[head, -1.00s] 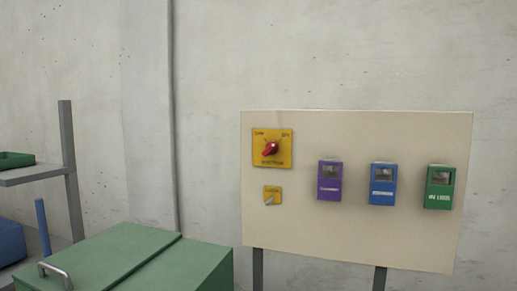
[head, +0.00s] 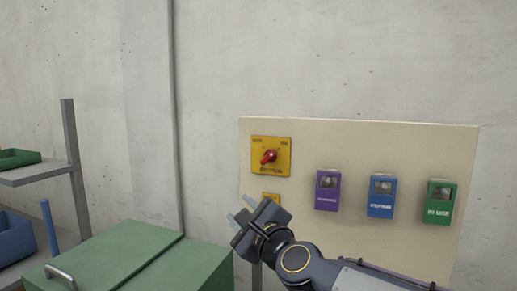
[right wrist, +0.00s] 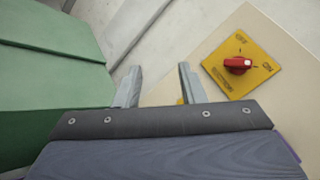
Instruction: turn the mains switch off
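The mains switch is a red rotary knob (head: 269,157) on a yellow plate (head: 285,170), at the upper left of a beige board. In the right wrist view the red knob (right wrist: 237,65) is at the upper right, on its yellow plate (right wrist: 262,72) marked OFF and ON. My right gripper (head: 242,207) is below and a little left of the knob, apart from it. Its two fingers (right wrist: 158,88) stand apart with nothing between them. A smaller yellow plate (head: 271,196) below the knob is mostly hidden by the gripper. My left gripper is not in view.
The beige board (head: 400,145) also carries a purple box (head: 327,190), a blue box (head: 381,196) and a green box (head: 439,203). A green lidded cabinet (head: 130,255) stands at the lower left. A grey shelf (head: 40,174) is at the far left. Bare wall lies behind.

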